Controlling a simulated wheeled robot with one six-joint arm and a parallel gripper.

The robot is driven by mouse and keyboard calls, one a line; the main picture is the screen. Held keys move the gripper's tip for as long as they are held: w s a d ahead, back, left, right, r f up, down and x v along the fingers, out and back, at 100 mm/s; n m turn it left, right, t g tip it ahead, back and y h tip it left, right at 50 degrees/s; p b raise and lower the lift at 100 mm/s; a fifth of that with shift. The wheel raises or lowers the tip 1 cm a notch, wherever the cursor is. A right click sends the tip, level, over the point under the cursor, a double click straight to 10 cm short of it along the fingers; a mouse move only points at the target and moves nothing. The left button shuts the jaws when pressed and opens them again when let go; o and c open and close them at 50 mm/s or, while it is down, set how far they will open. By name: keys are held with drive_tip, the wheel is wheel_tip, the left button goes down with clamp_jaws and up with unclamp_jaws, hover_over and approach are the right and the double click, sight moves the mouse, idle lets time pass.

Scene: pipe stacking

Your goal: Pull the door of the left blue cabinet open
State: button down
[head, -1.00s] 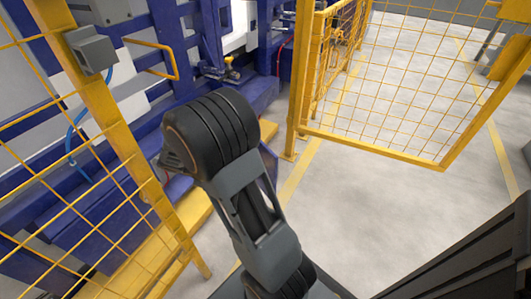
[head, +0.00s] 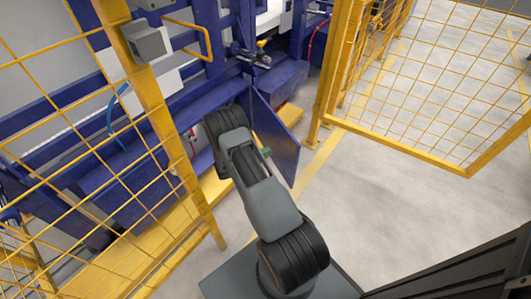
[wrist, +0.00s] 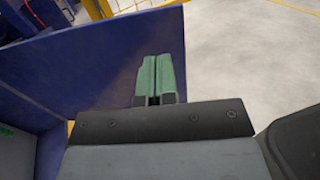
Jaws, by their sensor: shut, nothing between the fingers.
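The blue cabinet door (head: 280,145) shows in the head view as a flat panel standing out from the blue cabinet, ajar, beside the front of my arm. In the wrist view the blue door panel (wrist: 100,60) fills the upper left, and its right edge ends just past my fingers. My gripper (wrist: 154,78) has its two green fingers shut together with nothing between them. They lie in front of the panel; whether they touch it I cannot tell. In the head view only a bit of green gripper (head: 266,152) shows beside my arm. No handle is visible.
A yellow mesh fence (head: 140,90) with a grey box (head: 147,42) stands on the left. A yellow mesh gate (head: 450,90) stands open on the right. A yellow sill (head: 165,237) runs along the floor in front of the blue machine. Grey floor (head: 385,200) is clear between.

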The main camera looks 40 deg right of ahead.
sight(294, 142)
drive_tip(key=b+x, duration=0.2)
drive_tip(key=x, duration=0.8)
drive_tip(key=shift+s+d, duration=0.1)
drive_tip(key=shift+d, duration=0.1)
